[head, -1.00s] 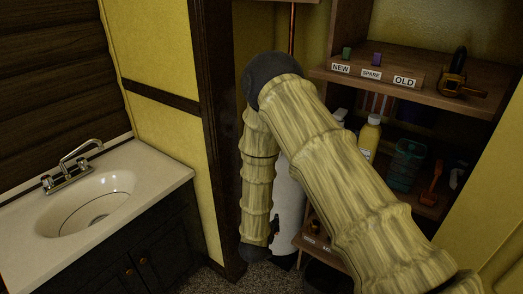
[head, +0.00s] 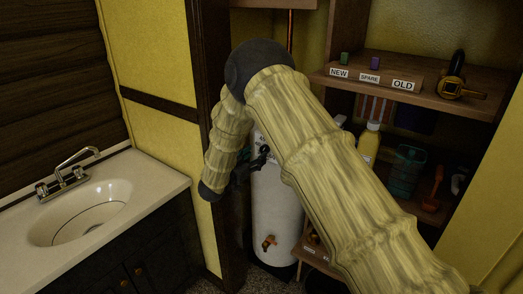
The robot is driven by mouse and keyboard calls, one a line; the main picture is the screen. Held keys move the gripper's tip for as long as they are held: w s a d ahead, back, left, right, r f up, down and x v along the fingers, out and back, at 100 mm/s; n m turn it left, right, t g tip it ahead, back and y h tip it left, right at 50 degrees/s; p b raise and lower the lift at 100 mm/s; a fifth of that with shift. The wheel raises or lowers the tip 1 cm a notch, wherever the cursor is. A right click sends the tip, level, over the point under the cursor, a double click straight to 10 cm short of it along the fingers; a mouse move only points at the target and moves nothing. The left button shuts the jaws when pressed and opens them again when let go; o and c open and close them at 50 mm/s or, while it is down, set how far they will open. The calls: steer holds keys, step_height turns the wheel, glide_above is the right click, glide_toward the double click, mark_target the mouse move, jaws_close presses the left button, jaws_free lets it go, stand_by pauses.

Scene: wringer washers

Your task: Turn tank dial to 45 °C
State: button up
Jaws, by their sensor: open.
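The white tank (head: 276,205) stands in the closet, partly hidden behind my arm. A small patch of dark markings shows on its upper front, but the dial itself cannot be made out. My gripper (head: 261,157) is dark and small, in front of the upper left of the tank. It is open and seems empty. Whether it touches the tank cannot be told.
A brass drain valve (head: 269,243) sticks out low on the tank. A dark door frame (head: 228,235) stands close left of the tank. A sink (head: 85,215) is at the left. Shelves at the right hold a labelled rack (head: 372,84), a yellow bottle (head: 368,145) and a teal basket (head: 404,170).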

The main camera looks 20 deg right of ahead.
mark_target(262, 151)
steer(key=shift+p+x, duration=0.45)
steer(key=shift+x, duration=2.05)
steer(key=c, duration=1)
